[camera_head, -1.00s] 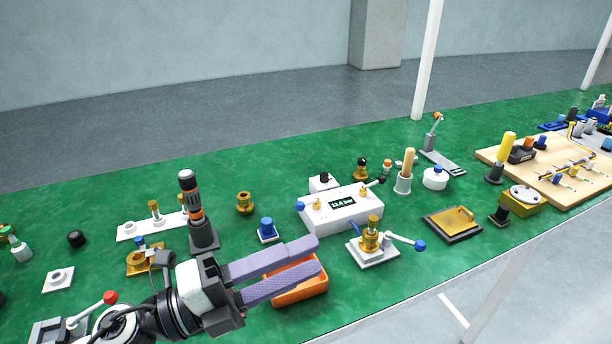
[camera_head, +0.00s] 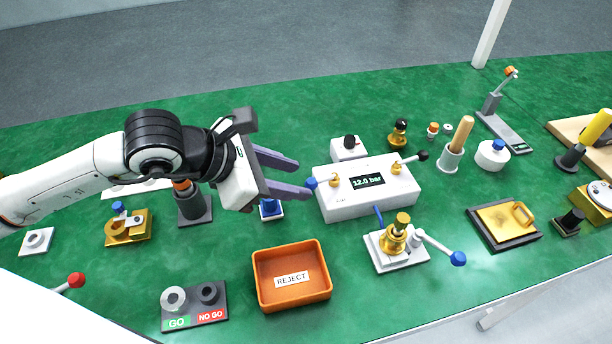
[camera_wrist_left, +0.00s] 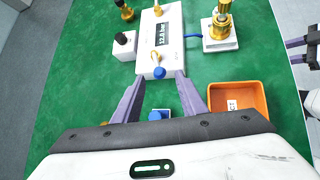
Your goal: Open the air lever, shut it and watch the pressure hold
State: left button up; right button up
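The white pressure box (camera_head: 345,203) stands on the green table, its dark display (camera_head: 367,182) reading 12.0 bar. A lever with a blue knob (camera_head: 311,183) sits at its left end, and a black-knobbed lever (camera_head: 422,156) at its right. My left gripper (camera_head: 303,178) is open, its purple fingertips close to the blue knob. In the left wrist view the blue knob (camera_wrist_left: 159,73) lies between and just ahead of the fingertips (camera_wrist_left: 157,78); contact cannot be told. My right gripper (camera_wrist_left: 288,51) shows at that view's right edge, fingers apart and empty.
A brass fitting on a white base (camera_head: 398,252) with a blue-knobbed handle stands in front of the box. An orange REJECT tray (camera_head: 291,304) and GO/NO GO gauge plate (camera_head: 221,316) lie nearer. A small white block with a black knob (camera_head: 347,150) stands behind.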

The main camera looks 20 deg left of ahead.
aim_at(308, 182)
pick_arm(q)
jog(key=shift+x, duration=2.15)
pick_arm(e)
jog(key=shift+w+d+r, duration=0.1)
jog(key=shift+d, duration=0.1)
pick_arm(q)
grip_shut()
jog(key=shift+w+a+f+m+b, duration=0.2)
jog(key=shift+w+a+m+b, duration=0.15)
jog(key=shift+b, duration=0.2)
jog(key=shift+a+m+g+h+b, duration=0.1)
jog(key=shift+m+g+h+b, duration=0.3)
jog(key=shift+m, duration=0.05)
jog(key=shift+w+a+m+g+h+b, duration=0.3)
jog(key=shift+w+m+b, duration=0.05)
jog(key=shift+m+b, duration=0.25)
jog(key=shift+w+a+r+m, duration=0.1)
jog(key=shift+m, duration=0.2)
jog(key=shift+w+r+m+g+h+b, duration=0.15)
jog(key=shift+m+g+h+b, duration=0.15)
jog(key=shift+m+g+h, duration=0.15)
pick_arm(e)
jog(key=shift+w+a+f, duration=0.2)
jog(key=shift+a+f, duration=0.1)
jog(key=shift+f, duration=0.15)
jog(key=shift+w+a+f, duration=0.2)
jog(key=shift+a+f, duration=0.05)
jog(key=shift+f, duration=0.2)
